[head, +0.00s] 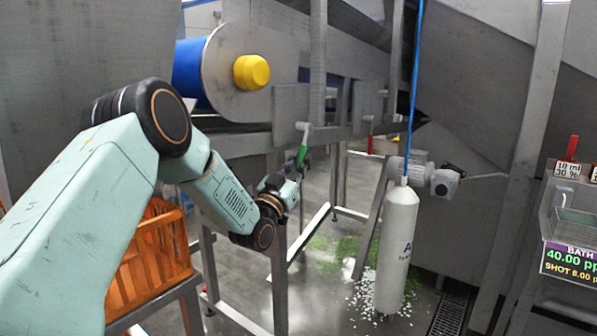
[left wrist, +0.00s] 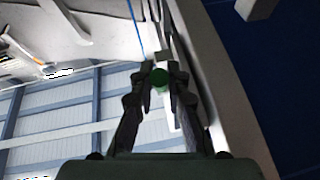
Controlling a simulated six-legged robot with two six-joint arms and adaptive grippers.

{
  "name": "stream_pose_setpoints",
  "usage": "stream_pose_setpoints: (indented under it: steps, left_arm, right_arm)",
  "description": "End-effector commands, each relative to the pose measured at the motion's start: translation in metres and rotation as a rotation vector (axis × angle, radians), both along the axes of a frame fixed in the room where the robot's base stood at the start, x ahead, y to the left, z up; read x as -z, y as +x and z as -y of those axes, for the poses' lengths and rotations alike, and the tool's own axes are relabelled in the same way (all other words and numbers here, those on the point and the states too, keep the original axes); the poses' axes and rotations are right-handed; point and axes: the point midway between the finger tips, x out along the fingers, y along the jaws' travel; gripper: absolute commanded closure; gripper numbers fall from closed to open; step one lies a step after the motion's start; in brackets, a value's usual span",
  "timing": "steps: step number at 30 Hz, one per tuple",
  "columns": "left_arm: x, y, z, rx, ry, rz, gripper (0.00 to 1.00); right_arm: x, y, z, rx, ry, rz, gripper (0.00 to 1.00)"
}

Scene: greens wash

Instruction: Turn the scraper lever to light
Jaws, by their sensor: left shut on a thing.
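The scraper lever, with a green grip (head: 302,154) and a pale arm above it, hangs from the frame under the blue drum in the head view. My left gripper (head: 297,172) reaches up to the grip from below. In the left wrist view the two dark fingers (left wrist: 160,85) are closed on either side of the round green grip end (left wrist: 159,77). The head view is too small to show the finger contact. No light or heavy marking can be read by the lever. My right gripper is not in view.
A second lever with a red grip (head: 370,143) hangs farther right. A blue drum with a yellow hub (head: 252,72) sits above. A white cylinder (head: 397,250) hangs on a blue line. An orange crate (head: 150,262) stands below my left arm. Green and white bits litter the floor.

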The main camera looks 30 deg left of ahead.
Motion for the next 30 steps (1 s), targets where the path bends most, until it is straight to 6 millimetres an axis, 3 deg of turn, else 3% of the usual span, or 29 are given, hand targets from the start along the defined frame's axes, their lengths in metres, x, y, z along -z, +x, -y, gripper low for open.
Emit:
stream_pose_setpoints:
  steps: [11, 12, 15, 25, 30]
  left_arm:
    - [-0.003, 0.000, -0.002, -0.003, -0.001, 0.013, 1.00]
    - [-0.003, 0.000, -0.002, -0.003, -0.001, 0.013, 0.83]
    - [-0.002, 0.000, -0.001, -0.004, -0.001, 0.011, 0.75]
    - [0.000, -0.002, -0.001, -0.001, -0.001, 0.006, 0.75]
    - [0.010, -0.019, -0.001, -0.003, -0.004, 0.004, 0.75]
  right_arm:
    - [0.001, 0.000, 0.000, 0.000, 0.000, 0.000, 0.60]
    - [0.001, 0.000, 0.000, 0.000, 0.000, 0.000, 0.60]
    - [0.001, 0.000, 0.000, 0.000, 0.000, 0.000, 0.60]
    - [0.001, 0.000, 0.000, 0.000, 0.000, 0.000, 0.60]
    - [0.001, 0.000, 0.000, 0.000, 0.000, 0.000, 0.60]
